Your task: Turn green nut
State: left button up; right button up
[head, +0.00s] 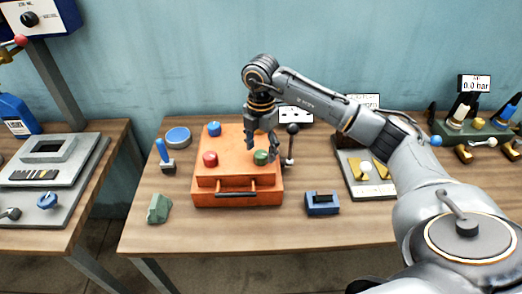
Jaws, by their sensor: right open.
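The green nut (260,158) sits on the right part of an orange box (235,183) on the wooden table. A red nut (210,159) and a blue nut (214,129) are on the same box, to its left and at its back left. My right gripper (264,153) points down over the green nut, with its open fingers close around or just above it. I cannot tell whether the fingers touch it. My left gripper is not in view.
A black-knobbed lever (292,130) stands close to the right of my right gripper. A blue block (322,204), a green block (159,208) and a blue-handled tool (162,152) surround the box. The front right tabletop is clear.

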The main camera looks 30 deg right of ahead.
aim_at(261, 153)
notch_tip(261, 153, up, 11)
dwell(0.3)
